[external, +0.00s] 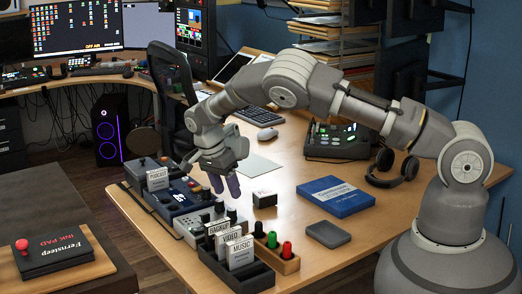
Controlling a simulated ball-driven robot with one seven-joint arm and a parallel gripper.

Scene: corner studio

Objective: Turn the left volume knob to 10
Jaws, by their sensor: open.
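A row of control boxes runs along the table's left edge. The nearest is a light grey box (184,229) with several black knobs on top. One black knob (219,207) stands just below my gripper in the picture. Behind it is a dark blue box (170,202) with a small lit display. The knob markings are too small to read, and I cannot tell which is the left volume knob. My gripper (226,189) is open, its purple-grey fingers pointing down above the light grey box. Contact with a knob cannot be made out.
A black rack (252,280) of labelled cards and a wooden holder (287,264) with coloured pegs stand at the front. A blue book (336,197), a grey tray (328,235) and a small black block (264,200) lie to the right. Headphones (392,168) lie farther right.

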